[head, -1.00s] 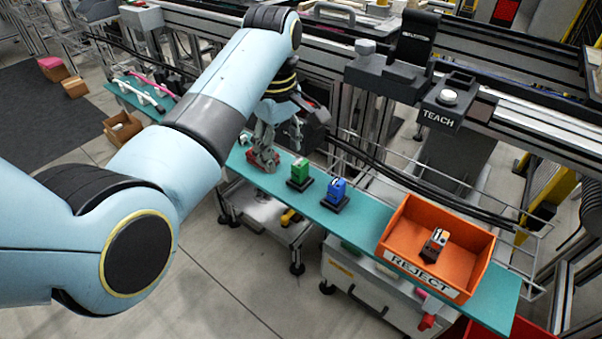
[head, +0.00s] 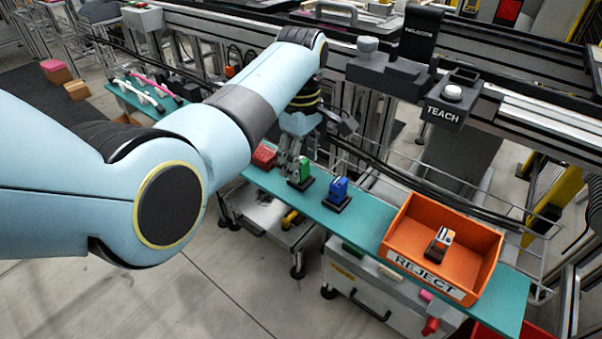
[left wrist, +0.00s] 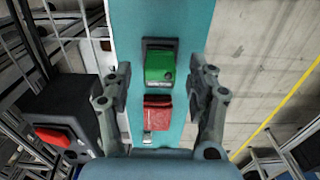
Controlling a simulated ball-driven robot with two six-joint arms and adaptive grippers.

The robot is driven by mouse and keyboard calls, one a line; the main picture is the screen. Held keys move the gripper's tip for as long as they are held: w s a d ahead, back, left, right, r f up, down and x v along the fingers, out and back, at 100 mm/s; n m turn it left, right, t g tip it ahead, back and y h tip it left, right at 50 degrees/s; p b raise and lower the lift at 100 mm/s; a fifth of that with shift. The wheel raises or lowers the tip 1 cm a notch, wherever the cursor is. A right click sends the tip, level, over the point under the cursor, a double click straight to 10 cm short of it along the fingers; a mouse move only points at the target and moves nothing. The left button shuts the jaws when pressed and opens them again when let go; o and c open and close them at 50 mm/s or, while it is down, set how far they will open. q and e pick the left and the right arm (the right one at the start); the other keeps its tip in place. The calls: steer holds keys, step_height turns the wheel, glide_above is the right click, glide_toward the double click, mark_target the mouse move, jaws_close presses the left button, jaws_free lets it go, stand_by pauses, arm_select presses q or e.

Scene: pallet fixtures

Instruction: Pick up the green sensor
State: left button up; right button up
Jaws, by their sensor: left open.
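The green sensor (head: 300,171) stands on a dark base on the teal shelf, between a red sensor (head: 264,156) and a blue sensor (head: 338,189). My left gripper (head: 291,168) points down just at the green sensor and partly overlaps it in the head view. In the left wrist view the green sensor (left wrist: 160,68) lies ahead, between the lines of the two open fingers (left wrist: 162,88), with the red sensor (left wrist: 157,113) nearer the palm. The fingers appear empty. Whether they touch the green sensor cannot be told. My right gripper is not in view.
The teal shelf (head: 400,240) holds an orange REJECT bin (head: 400,225) with an orange-and-dark sensor (head: 439,245) inside. A TEACH box (head: 450,105) and rails stand behind. White and pink parts (head: 150,90) lie at the shelf's far left end.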

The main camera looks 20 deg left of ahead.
arm_select(q)
step_height(320, 180, down, 2)
steer(key=shift+f, duration=0.15)
jaws_close()
stand_by(0.4)
